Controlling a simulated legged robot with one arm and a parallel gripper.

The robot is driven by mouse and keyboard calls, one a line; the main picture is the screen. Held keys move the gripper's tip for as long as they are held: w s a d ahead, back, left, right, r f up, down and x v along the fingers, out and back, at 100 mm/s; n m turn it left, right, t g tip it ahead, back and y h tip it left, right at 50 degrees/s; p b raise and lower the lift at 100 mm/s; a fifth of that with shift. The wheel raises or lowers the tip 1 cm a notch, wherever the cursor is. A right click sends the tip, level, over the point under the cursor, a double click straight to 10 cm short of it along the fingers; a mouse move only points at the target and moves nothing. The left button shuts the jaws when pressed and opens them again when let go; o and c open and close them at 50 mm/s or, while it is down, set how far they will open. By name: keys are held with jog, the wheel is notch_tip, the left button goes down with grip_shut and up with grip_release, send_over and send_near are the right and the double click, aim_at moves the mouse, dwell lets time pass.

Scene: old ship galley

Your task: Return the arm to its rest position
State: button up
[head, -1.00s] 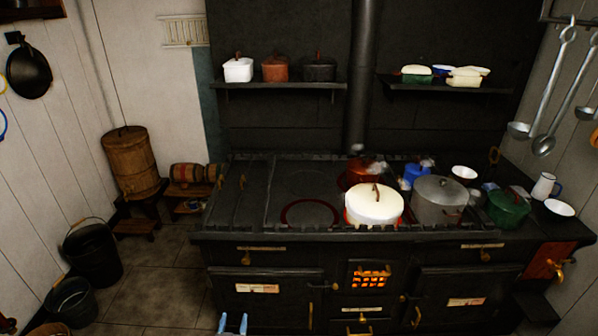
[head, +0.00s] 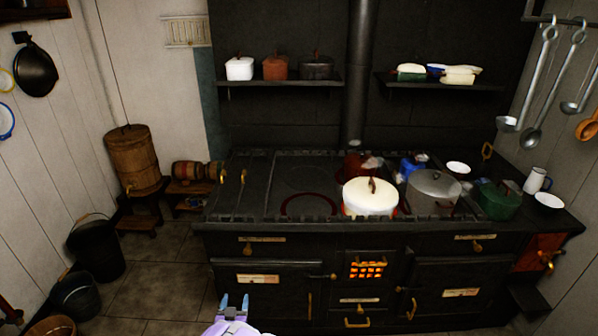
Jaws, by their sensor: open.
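My gripper (head: 234,301) shows at the bottom of the head view, left of centre. Its two blue fingers stand apart with nothing between them. Part of my purple arm end shows just below it. The gripper appears in front of the lower left door of the black stove (head: 300,225), apart from the pots on top. The rest of my arm is out of view.
A white lidded pot (head: 370,198), a grey pot (head: 432,190) and a green pot (head: 498,201) stand on the stove. A fire glows behind the grate (head: 368,269). Buckets (head: 95,248) stand at left. The tiled floor (head: 155,280) between has free room.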

jog(key=w+d+r+g, duration=0.2)
jog(key=w+d+r, duration=0.1)
jog(key=r, duration=0.3)
jog(key=w+d+r+g, duration=0.2)
jog(key=w+d+r, duration=0.1)
jog(key=r, duration=0.2)
jog(key=s+d+r+g, duration=0.4)
jog(key=s+d+r, duration=0.2)
jog(key=d+r, duration=0.45)
jog(key=s+d+r+g, duration=0.2)
jog(key=s+d+r, duration=0.25)
jog(key=s, duration=0.35)
jog(key=s+d+r+g, duration=0.2)
jog(key=s+d+r, duration=0.25)
jog(key=s, duration=0.35)
jog(key=s+d+r+g, duration=0.1)
jog(key=s+d+g, duration=0.1)
jog(key=s, duration=0.8)
jog(key=s+d+r+g, duration=0.2)
jog(key=s+d, duration=0.2)
jog(key=s, duration=0.6)
jog(key=s+d+r+g, duration=0.1)
jog(key=s+d, duration=0.3)
jog(key=s, duration=0.6)
jog(key=shift+r+g+h, duration=0.3)
jog(key=shift+r+g, duration=0.05)
jog(key=shift+g, duration=0.25)
